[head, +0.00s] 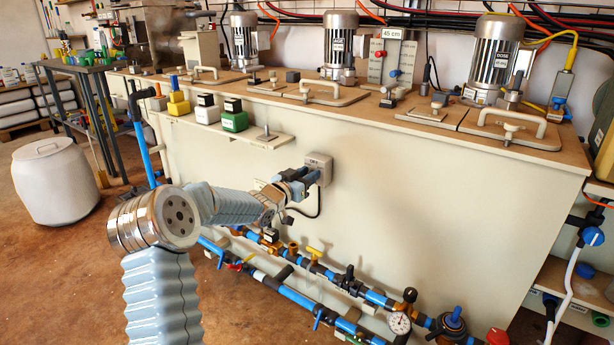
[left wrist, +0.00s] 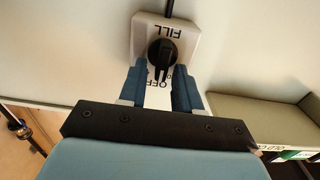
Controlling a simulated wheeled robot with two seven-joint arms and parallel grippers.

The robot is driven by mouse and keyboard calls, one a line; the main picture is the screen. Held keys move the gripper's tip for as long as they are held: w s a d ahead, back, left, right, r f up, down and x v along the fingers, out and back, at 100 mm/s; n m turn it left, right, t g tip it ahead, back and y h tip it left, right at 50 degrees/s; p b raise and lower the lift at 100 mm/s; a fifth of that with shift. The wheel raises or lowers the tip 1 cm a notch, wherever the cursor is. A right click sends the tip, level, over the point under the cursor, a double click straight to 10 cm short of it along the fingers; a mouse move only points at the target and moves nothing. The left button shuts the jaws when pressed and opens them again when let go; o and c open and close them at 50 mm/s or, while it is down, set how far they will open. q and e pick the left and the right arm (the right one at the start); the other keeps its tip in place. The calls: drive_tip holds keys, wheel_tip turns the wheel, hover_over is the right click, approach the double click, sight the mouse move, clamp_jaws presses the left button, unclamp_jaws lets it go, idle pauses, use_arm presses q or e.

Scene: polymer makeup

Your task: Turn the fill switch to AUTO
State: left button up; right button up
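The fill switch is a pale box (head: 319,166) on the front wall of the tank. In the left wrist view the box (left wrist: 189,34) appears upside down, with "FILL" and "OFF" readable. Its black knob (left wrist: 162,52) has a narrow handle pointing down in that picture, toward the OFF lettering. AUTO cannot be read; fingers cover part of the box. My left gripper (head: 301,180) is at the switch. In the left wrist view its blue fingers (left wrist: 160,72) are apart, one on each side of the knob's handle, with gaps visible. My right gripper is not in view.
A small shelf (head: 237,138) with yellow, white and green containers is left of the switch. Blue pipes with valves (head: 290,291) and a gauge (head: 399,323) run low along the tank. A black cable hangs below the switch. Motors (head: 340,44) stand on top.

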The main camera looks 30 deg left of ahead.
use_arm(q)
drive_tip(key=shift+c, duration=1.2)
drive_tip(key=shift+s+d+f+m+b, duration=0.1)
drive_tip(key=shift+d+f+m+b, duration=0.1)
drive_tip(key=shift+m+b, duration=1.55)
drive_tip(key=shift+w+d+f+m+b, duration=0.1)
drive_tip(key=shift+d+m+b, duration=0.15)
drive_tip(key=shift+m+b, duration=1.5)
drive_tip(key=shift+s+d+f+m+b, duration=0.1)
drive_tip(key=shift+d+m+b, duration=0.1)
drive_tip(key=shift+m+b, duration=1.55)
drive_tip(key=o, duration=0.7)
drive_tip(key=shift+r, duration=0.1)
drive_tip(key=s, duration=0.9)
drive_tip(key=s+a, duration=0.1)
drive_tip(key=s, duration=0.3)
drive_tip(key=shift+s, duration=0.4)
